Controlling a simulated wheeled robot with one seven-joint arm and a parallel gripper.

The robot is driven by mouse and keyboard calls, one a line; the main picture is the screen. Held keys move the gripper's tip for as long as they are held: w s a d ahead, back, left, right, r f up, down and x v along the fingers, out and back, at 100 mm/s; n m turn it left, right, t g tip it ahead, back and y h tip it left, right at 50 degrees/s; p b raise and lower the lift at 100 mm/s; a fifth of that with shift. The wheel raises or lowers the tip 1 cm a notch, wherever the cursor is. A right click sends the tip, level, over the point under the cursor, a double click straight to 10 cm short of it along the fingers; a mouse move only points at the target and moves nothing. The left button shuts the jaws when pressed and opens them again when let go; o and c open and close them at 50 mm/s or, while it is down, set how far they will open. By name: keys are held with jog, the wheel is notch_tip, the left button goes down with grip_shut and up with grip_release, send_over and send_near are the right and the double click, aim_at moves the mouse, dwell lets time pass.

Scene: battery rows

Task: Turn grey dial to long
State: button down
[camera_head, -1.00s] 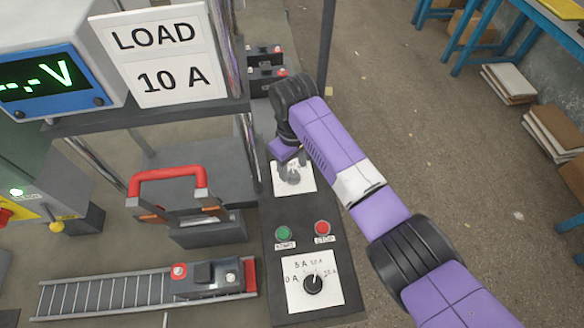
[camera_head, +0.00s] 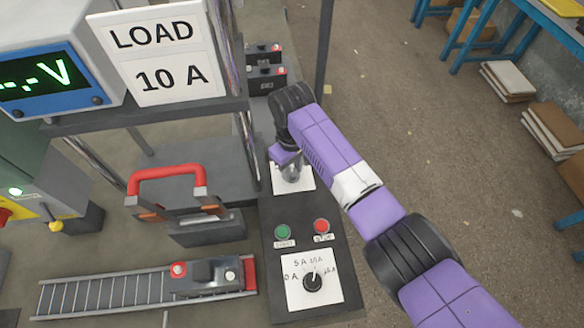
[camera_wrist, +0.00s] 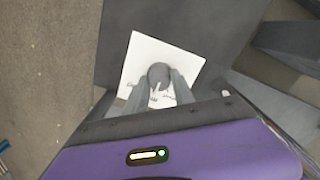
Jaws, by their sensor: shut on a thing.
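The grey dial (camera_wrist: 159,76) sits on a white label plate (camera_wrist: 140,52) at the far end of the dark control panel. In the wrist view my gripper (camera_wrist: 160,84) has one finger on each side of the dial and is shut on it. A pale pointer mark shows on the dial. The small lettering on the plate is partly covered by the fingers and too small to read. In the head view the plate (camera_head: 305,178) shows below my wrist, and the dial is mostly hidden by my gripper.
Nearer on the panel are a green button (camera_head: 281,232), a red button (camera_head: 321,226) and a black dial (camera_head: 312,282) with ampere markings. Left of the panel are a red-handled clamp (camera_head: 168,172) and a battery on a roller track (camera_head: 100,293). A shelf post (camera_head: 327,60) stands behind.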

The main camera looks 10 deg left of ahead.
aim_at(292, 171)
jog(key=shift+m, duration=0.3)
jog(key=m+p, duration=0.1)
jog(key=m, duration=0.2)
jog(key=shift+r+p, duration=0.1)
jog(key=shift+p, duration=0.3)
jog(key=m+p, duration=0.1)
jog(key=m, duration=0.4)
jog(key=shift+m, duration=0.3)
jog(key=c, duration=1.1)
grip_release()
jog(key=shift+o, duration=0.2)
jog(key=shift+r, duration=3.85)
